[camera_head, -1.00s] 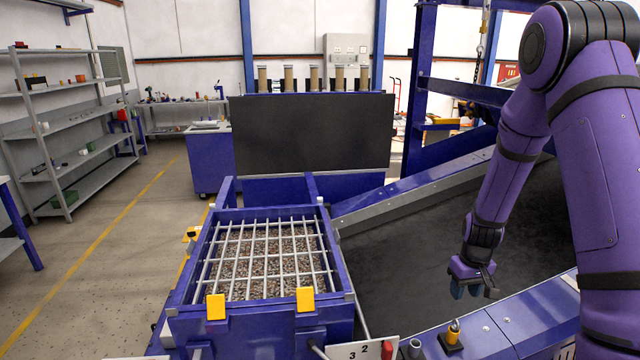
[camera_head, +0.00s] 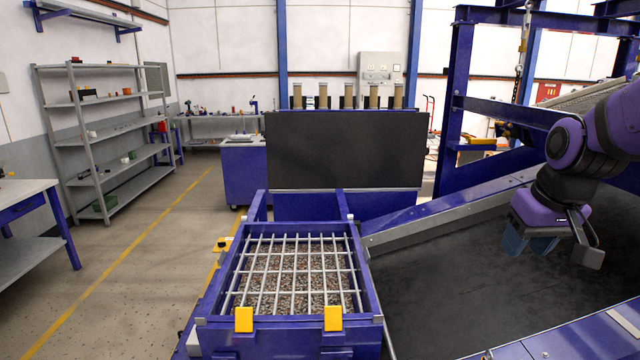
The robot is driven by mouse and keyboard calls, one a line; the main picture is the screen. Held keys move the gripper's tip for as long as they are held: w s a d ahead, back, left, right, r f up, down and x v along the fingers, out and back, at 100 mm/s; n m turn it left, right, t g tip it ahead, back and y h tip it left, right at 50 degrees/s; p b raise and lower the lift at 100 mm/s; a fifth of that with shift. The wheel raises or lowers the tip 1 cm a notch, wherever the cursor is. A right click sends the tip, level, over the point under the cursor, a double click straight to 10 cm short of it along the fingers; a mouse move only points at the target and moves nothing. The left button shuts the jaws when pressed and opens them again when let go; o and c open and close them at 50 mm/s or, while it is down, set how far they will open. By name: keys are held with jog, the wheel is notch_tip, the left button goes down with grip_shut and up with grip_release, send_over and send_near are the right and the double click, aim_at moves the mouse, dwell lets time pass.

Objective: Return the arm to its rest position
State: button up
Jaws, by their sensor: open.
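My gripper (camera_head: 530,240) is at the right of the head view, at the end of my purple arm. It hangs above the dark conveyor belt (camera_head: 450,285), with its blue-grey fingers pointing down. The jaws are apart and I see nothing held between them. My arm comes in from the right edge, and its upper links are out of the picture.
A blue hopper (camera_head: 280,338) with a grey bar grid over gravel stands left of the belt. A sloping blue and grey side rail (camera_head: 450,215) runs behind the belt. A blue steel frame (camera_head: 455,110) rises behind. Shelves (camera_head: 110,130) stand at left, with open floor (camera_head: 150,270) before them.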

jog(key=s+a+r+t, duration=0.1)
jog(key=s+r, duration=0.2)
jog(key=s, duration=0.4)
jog(key=s+a+r, duration=0.2)
jog(key=s+r, duration=0.2)
jog(key=s, duration=0.4)
jog(key=shift+t, duration=0.4)
